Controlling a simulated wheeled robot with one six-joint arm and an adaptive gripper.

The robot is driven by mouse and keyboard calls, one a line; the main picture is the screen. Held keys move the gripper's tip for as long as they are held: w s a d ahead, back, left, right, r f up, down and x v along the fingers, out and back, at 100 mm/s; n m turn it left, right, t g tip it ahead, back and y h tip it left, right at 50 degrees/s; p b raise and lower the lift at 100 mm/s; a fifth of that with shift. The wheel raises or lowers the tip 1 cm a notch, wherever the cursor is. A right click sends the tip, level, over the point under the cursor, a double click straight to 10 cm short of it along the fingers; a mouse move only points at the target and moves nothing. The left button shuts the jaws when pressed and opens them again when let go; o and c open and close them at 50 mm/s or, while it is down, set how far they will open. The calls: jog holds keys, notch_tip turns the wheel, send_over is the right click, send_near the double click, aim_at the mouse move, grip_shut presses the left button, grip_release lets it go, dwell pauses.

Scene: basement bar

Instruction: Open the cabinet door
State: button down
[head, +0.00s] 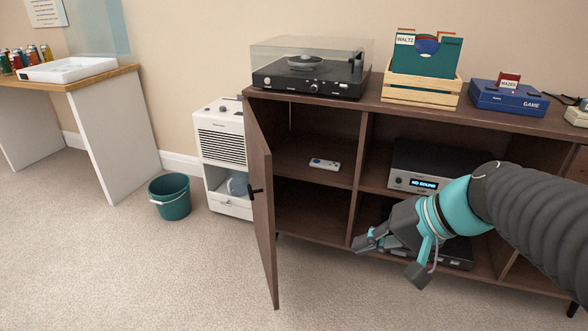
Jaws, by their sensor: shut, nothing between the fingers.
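The cabinet (310,224) is dark brown wood with open shelves. Its door (262,215) at the left end stands swung wide open toward me, hinged on the left side. A small black handle (255,190) sticks out from the door at mid height. The compartment behind the door shows a white remote (325,164) on its upper shelf. My gripper (385,256) is in front of the cabinet's middle section, to the right of the door and apart from it. It is shut and holds nothing. My arm hides part of the cabinet's right side.
A turntable (310,74), a record crate (423,90) and a blue game box (507,98) stand on the cabinet. A white dehumidifier (222,145) and a teal bucket (170,198) stand left of the door. Carpet at front left is clear.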

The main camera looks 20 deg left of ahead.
jog(key=w+a+r+m+t+y+b, duration=0.15)
jog(key=w+a+y, duration=0.3)
jog(key=w, duration=0.55)
jog(key=w+a+m+t+y+b, duration=0.1)
jog(key=w+a+y+b, duration=0.3)
jog(key=w, duration=0.5)
jog(key=a+p, duration=0.1)
jog(key=a, duration=1.1)
jog(key=shift+w, duration=0.2)
jog(key=shift+a+y, duration=0.1)
jog(key=shift+y, duration=0.15)
